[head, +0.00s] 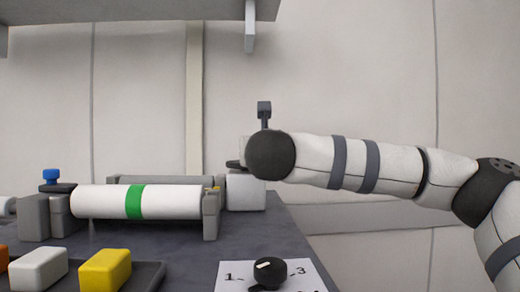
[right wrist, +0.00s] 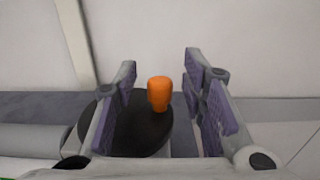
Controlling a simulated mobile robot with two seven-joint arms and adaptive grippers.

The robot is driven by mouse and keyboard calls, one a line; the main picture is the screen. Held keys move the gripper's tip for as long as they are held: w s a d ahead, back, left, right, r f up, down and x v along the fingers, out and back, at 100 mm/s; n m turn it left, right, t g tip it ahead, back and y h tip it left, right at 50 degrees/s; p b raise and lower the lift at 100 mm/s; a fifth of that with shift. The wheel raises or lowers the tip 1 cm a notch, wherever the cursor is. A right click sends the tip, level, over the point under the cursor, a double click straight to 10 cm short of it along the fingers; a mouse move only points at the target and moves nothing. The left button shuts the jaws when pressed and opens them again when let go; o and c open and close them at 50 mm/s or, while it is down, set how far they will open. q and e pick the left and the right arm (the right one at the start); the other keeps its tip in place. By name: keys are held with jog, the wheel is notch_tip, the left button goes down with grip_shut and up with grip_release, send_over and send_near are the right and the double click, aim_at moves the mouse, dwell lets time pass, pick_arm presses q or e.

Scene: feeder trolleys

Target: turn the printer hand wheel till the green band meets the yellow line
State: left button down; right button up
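The printer's white roller (head: 100,201) lies across the bench at the left in the head view, with a green band (head: 134,202) around its middle. A small yellow mark (head: 216,188) shows at the roller's right end; I cannot tell whether it is the yellow line. The hand wheel (right wrist: 128,128) is a black disc with an upright orange knob (right wrist: 160,93) in the right wrist view. My right gripper (right wrist: 161,64) is open, its fingers on either side of the knob with gaps. In the head view my wrist hides the gripper. My left gripper is out of view.
A grey block (head: 246,193) stands right of the roller, below my wrist. A blue knob (head: 51,175) tops the left end. White (head: 39,268) and yellow (head: 106,270) blocks sit on a dark tray in front. A black dial knob (head: 270,271) sits on a numbered plate.

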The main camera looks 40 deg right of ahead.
jog(key=v, duration=1.2)
